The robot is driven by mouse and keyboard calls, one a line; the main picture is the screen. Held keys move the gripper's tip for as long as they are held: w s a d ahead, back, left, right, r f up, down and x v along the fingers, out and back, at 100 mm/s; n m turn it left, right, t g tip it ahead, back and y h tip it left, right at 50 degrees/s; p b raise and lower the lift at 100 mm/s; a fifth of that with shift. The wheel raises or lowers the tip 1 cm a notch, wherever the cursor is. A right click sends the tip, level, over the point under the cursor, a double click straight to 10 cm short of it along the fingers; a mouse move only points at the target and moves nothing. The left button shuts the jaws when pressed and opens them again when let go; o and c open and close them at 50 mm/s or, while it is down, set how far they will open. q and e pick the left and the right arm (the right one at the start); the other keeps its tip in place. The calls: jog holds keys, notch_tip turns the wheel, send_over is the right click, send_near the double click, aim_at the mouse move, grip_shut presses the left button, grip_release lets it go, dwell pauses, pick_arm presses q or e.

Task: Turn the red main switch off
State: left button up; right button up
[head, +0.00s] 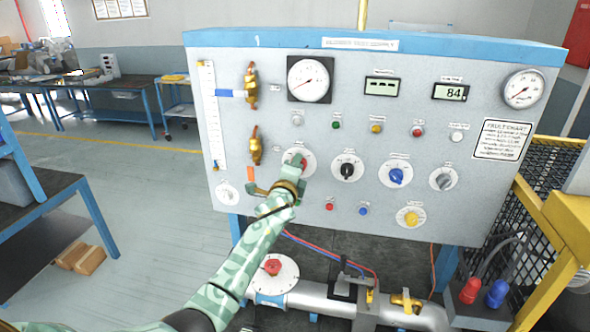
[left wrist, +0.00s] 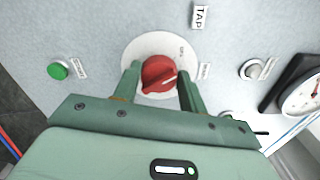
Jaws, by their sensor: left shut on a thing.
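The red main switch (left wrist: 158,75) is a round red knob with a pale pointer line, on a white dial plate (left wrist: 137,52) on the panel face. My left gripper (left wrist: 158,85) has its two green fingers on either side of the knob and is shut on it. The pointer line slants towards the upper right in the left wrist view. In the head view the red knob (head: 301,162) is partly hidden behind my left gripper (head: 296,170). My right gripper is in neither view.
The grey panel (head: 330,120) has a black knob (head: 347,170), a blue knob (head: 396,176) and a yellow knob (head: 411,218) near the switch. Brass valves (head: 251,87) stick out at the left. A pipe with a red-topped valve (head: 272,267) runs below.

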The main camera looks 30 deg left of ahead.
pick_arm(q)
jog(key=shift+f+n, duration=0.15)
jog(key=shift+n, duration=1.15)
jog(key=o, duration=1)
jog(key=shift+c, duration=0.2)
jog(key=shift+s, duration=0.1)
jog(key=v, duration=1.6)
